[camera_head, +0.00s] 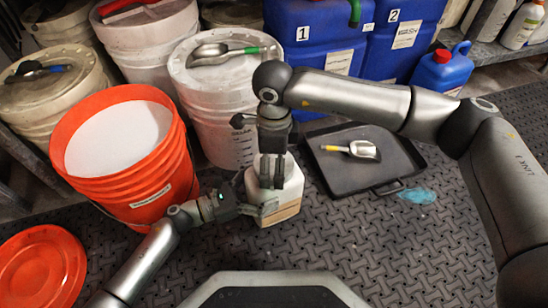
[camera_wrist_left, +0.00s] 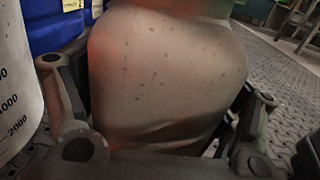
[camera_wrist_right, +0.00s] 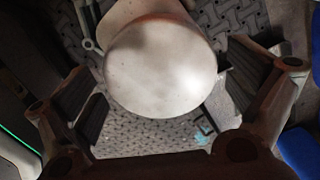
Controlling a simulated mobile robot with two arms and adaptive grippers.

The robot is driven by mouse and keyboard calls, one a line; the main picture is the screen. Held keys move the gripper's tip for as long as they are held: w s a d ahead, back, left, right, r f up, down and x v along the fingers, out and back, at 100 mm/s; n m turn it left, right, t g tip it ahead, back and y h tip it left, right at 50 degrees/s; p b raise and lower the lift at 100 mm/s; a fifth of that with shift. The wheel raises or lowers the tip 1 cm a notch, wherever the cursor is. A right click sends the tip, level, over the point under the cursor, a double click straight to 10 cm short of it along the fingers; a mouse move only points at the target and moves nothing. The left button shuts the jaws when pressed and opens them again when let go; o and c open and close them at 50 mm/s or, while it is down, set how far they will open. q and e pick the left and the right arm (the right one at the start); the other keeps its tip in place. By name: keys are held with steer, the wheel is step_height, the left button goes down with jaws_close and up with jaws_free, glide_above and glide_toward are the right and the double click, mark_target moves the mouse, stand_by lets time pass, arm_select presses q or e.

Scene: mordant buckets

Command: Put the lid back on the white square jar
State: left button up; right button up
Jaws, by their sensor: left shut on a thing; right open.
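The white square jar (camera_head: 291,194) stands upright on the dark floor mat, with a tan label low on its side. My left gripper (camera_head: 262,207) is shut on the jar's body from the left; the jar's wall (camera_wrist_left: 165,80) fills the space between its fingers in the left wrist view. My right gripper (camera_head: 271,180) points down over the jar's top. In the right wrist view a round white lid (camera_wrist_right: 160,65) lies between its open fingers, apart from both, over the jar. The right gripper hides most of the jar's top in the head view; how the lid sits cannot be told.
An orange bucket (camera_head: 178,150) of white material stands left, its orange lid (camera_head: 42,270) on the floor. A white bucket (camera_head: 222,110) stands behind the jar. A black tray (camera_head: 345,178) with a metal scoop (camera_head: 362,150) lies right. Blue canisters (camera_head: 315,30) stand behind. Front floor is clear.

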steer(key=c, duration=0.9)
steer(key=shift+c, duration=0.2)
steer(key=o, duration=0.9)
steer(key=shift+o, duration=0.2)
steer(key=shift+r, duration=0.15)
step_height(320, 180, up, 12)
arm_select(q)
steer(key=o, duration=1.8)
